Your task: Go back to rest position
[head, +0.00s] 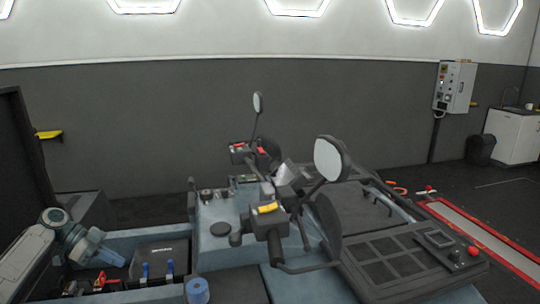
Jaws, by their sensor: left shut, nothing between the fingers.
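My left arm comes in from the lower left. My left gripper (112,257) is shut and empty, pointing right and slightly down. My right gripper is not in view.
A handlebar with a round mirror (330,159) and a yellow-marked switch box (267,209) rises mid-bench. A control panel (408,258) with a red button is at right. Small tools (100,281) lie below my gripper.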

